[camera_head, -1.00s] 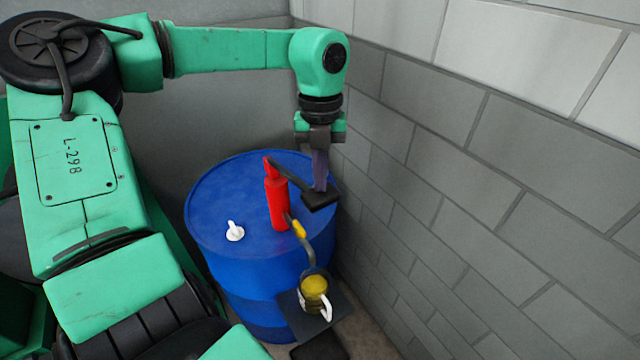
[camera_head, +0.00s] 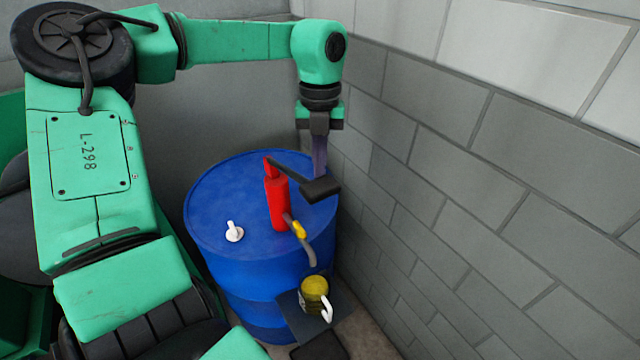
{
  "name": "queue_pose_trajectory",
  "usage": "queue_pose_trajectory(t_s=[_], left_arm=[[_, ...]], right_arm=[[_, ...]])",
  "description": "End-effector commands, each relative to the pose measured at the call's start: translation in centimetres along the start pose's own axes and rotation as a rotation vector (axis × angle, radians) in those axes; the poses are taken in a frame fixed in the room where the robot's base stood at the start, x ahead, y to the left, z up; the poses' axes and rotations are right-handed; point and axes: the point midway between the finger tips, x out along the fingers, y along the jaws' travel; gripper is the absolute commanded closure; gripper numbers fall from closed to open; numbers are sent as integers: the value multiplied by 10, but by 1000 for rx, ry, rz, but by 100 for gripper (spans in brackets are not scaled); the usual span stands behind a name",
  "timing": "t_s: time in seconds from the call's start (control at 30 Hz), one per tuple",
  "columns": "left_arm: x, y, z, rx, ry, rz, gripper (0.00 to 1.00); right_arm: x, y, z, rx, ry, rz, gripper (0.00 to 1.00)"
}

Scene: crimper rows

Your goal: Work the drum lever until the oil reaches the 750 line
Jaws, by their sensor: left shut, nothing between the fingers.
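The blue drum (camera_head: 215,205) stands in the corner with a red pump (camera_head: 277,203) on its top. The pump's black lever (camera_head: 321,189) reaches out to the right from the pump head. My left gripper (camera_head: 319,172) points down at the lever's end, shut and empty; its fingertips are partly hidden by the lever, and I cannot tell if they touch it. A spout (camera_head: 309,252) with a yellow band (camera_head: 299,229) bends down towards a jug (camera_head: 313,288) holding yellow oil. The jug's marks are too small to read. My right gripper is not in view.
The jug stands on a dark shelf (camera_head: 338,322) at the drum's front. A white cap (camera_head: 234,231) sits on the drum top. A grey block wall (camera_head: 480,200) rises close on the right, and another wall (camera_head: 160,140) stands behind.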

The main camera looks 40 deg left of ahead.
Motion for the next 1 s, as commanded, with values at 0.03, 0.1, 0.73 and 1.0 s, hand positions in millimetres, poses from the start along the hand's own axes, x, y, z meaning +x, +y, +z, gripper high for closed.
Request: queue_pose_trajectory(t_s=[0.03,0.1,0.73,1.0], left_arm=[[-7,-2,0,3,-4,-4,100],[-22,-1,0,2,-5,-5,100],[-135,0,2,2,2,-2,100],[-135,1,2,2,1,-2,100]], right_arm=[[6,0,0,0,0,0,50],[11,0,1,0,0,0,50],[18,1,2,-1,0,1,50],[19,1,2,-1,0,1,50]])
